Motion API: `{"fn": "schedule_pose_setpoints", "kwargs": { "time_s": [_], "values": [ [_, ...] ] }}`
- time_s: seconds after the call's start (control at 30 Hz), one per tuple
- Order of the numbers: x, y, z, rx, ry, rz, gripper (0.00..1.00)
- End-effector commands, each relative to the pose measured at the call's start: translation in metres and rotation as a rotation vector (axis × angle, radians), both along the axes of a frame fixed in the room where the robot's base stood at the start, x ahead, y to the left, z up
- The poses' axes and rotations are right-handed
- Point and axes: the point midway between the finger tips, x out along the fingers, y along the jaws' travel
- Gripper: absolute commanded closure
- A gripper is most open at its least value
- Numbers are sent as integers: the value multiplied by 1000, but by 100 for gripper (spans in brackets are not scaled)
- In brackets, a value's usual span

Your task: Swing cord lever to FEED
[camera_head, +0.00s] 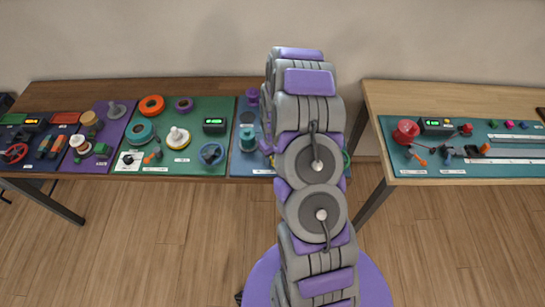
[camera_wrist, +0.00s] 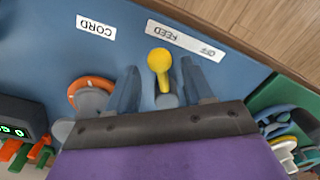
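In the wrist view, the cord lever (camera_wrist: 160,64) has a round yellow knob on a short stem. It stands on a blue board beside a white label strip (camera_wrist: 184,40) reading FEED and OFF, seen upside down. The knob is nearer the word FEED than OFF. A separate CORD label (camera_wrist: 96,27) is at upper left. My gripper (camera_wrist: 162,72) is open, with one grey-blue finger on each side of the lever and visible gaps between them. In the head view, my arm covers the lever and my gripper.
In the wrist view, an orange ring with a grey part (camera_wrist: 90,95) sits left of my gripper. A dark box with green lights (camera_wrist: 20,118) is at far left. A green board (camera_wrist: 285,95) with a blue ring adjoins at right. In the head view, a second table (camera_head: 450,98) stands right, across a gap.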

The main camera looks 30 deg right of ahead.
Motion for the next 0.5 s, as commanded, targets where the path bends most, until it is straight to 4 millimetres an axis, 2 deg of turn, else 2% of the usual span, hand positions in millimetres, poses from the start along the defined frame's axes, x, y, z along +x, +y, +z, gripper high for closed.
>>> {"fn": "schedule_pose_setpoints", "kwargs": {
  "time_s": [0.27, 0.37, 0.5],
  "values": [
    [1, 0, 3, 0, -1, 0, 49],
    [1, 0, 12, -1, -4, 0, 49],
    [1, -1, 36, -1, -4, 0, 49]
  ]
}}
